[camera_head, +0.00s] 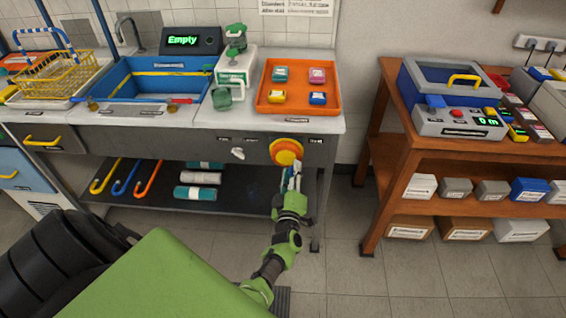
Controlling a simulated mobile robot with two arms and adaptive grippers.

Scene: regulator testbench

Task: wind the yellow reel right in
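The yellow reel (287,153) is a round yellow and orange disc on the dark front panel of the bench, below the worktop's right part. The gripper partly hides the reel's lower side. My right gripper is not in view.
An orange tray (334,101) with several small blocks sits on the worktop above the reel. A white tap-like knob (238,153) is left of the reel. The lower shelf (255,199) holds rolls and hooked canes. A wooden shelf unit (388,150) stands right, with free floor between.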

